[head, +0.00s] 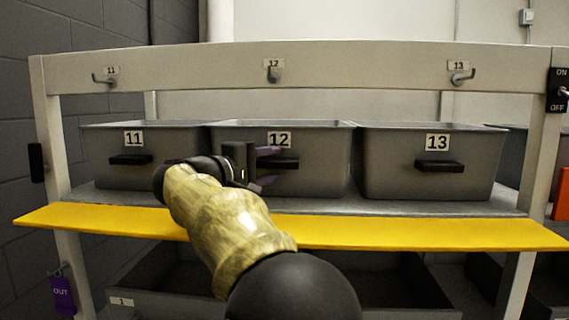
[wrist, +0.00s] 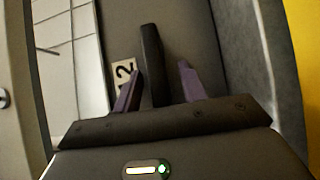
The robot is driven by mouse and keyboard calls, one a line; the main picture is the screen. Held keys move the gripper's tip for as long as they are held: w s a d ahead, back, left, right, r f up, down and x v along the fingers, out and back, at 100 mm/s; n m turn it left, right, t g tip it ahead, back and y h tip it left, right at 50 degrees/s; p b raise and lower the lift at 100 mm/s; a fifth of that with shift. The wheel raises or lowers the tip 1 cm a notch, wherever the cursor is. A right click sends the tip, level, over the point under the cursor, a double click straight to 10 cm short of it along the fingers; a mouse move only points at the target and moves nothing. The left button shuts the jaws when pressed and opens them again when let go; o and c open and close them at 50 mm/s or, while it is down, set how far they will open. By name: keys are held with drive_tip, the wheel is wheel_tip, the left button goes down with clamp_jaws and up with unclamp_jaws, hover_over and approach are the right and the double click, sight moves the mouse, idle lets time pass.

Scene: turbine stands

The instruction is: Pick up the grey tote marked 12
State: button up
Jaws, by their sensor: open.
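The grey tote marked 12 (head: 325,160) stands on the rack's upper shelf between the totes marked 11 and 13. Its black handle (head: 288,163) sticks out of the front below the number label. My gripper (head: 268,166) is in front of this handle and covers its left part. In the wrist view my gripper (wrist: 163,88) is open, with a purple finger on each side of the black handle (wrist: 152,60). I cannot tell whether either finger touches it. The 12 label (wrist: 123,78) is partly hidden behind one finger.
Tote 11 (head: 103,168) and tote 13 (head: 390,175) stand close on either side. A yellow strip (head: 400,234) runs along the shelf's front edge (head: 460,207). A beam with numbered hooks (head: 190,70) crosses above. Larger bins (head: 150,301) stand below.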

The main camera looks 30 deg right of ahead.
drive_tip(key=shift+d, duration=0.1)
drive_tip(key=shift+s+a, duration=0.1)
drive_tip(key=shift+a, duration=0.1)
clamp_jaws()
drive_tip(key=shift+r, duration=0.1)
drive_tip(key=shift+r, duration=0.15)
